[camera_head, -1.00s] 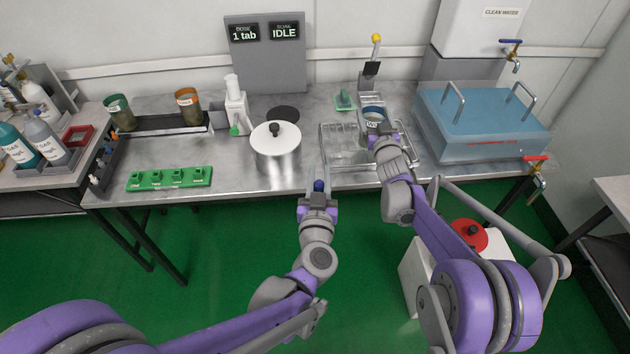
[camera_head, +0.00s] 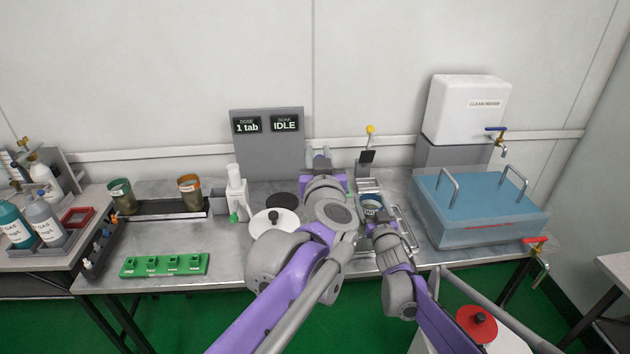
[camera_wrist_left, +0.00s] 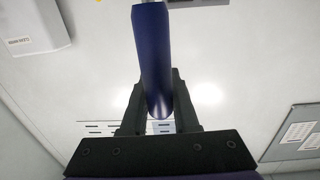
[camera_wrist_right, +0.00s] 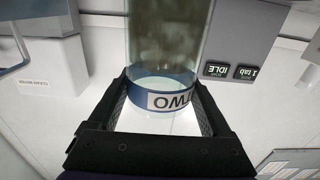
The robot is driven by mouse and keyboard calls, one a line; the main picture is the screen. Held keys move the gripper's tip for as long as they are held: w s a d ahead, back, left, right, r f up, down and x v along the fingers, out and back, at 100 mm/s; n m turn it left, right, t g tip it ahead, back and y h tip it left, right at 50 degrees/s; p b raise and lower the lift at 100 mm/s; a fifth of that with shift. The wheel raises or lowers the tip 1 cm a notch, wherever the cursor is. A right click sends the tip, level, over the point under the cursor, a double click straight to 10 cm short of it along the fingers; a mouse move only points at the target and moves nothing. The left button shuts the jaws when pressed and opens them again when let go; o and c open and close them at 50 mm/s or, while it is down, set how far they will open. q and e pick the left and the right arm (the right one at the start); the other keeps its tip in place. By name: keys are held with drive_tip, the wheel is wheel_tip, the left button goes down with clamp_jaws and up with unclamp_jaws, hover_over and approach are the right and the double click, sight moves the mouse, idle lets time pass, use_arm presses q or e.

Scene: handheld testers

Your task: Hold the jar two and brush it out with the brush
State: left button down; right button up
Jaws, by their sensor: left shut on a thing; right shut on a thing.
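Jar two is a clear glass jar with a blue labelled band; its upper part (camera_head: 371,206) shows over the sink area in the head view. My right gripper (camera_head: 373,219) is shut around it. The right wrist view shows the glass (camera_wrist_right: 170,40) and its band between the fingers. My left gripper (camera_head: 321,157) is raised left of the jar, in front of the back wall. It is shut on the brush, whose dark blue handle (camera_wrist_left: 152,55) shows in the left wrist view. The brush head is out of that view. The brush and jar are apart.
A blue lidded bath (camera_head: 480,208) stands to the right, below a clean water tank (camera_head: 465,108). A green tablet rack (camera_head: 165,264) lies at front left.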

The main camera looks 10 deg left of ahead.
use_arm(q)
drive_tip(key=w+d+r+m+h, duration=0.2)
drive_tip(key=w+d+h, duration=0.2)
drive_tip(key=w, duration=0.5)
drive_tip(key=w+d+r+m+h, duration=0.2)
drive_tip(key=w+d+h, duration=0.3)
drive_tip(key=w+d, duration=0.4)
drive_tip(key=shift+w+r+m, duration=0.2)
drive_tip(key=shift+w+m, duration=0.55)
drive_tip(key=shift+m, duration=0.05)
drive_tip(key=shift+f, duration=0.15)
wheel_tip(320, 180, down, 14)
drive_tip(key=shift+r, duration=0.2)
idle(0.4)
drive_tip(key=shift+w, duration=0.25)
idle(0.9)
drive_tip(key=shift+r, duration=2.45)
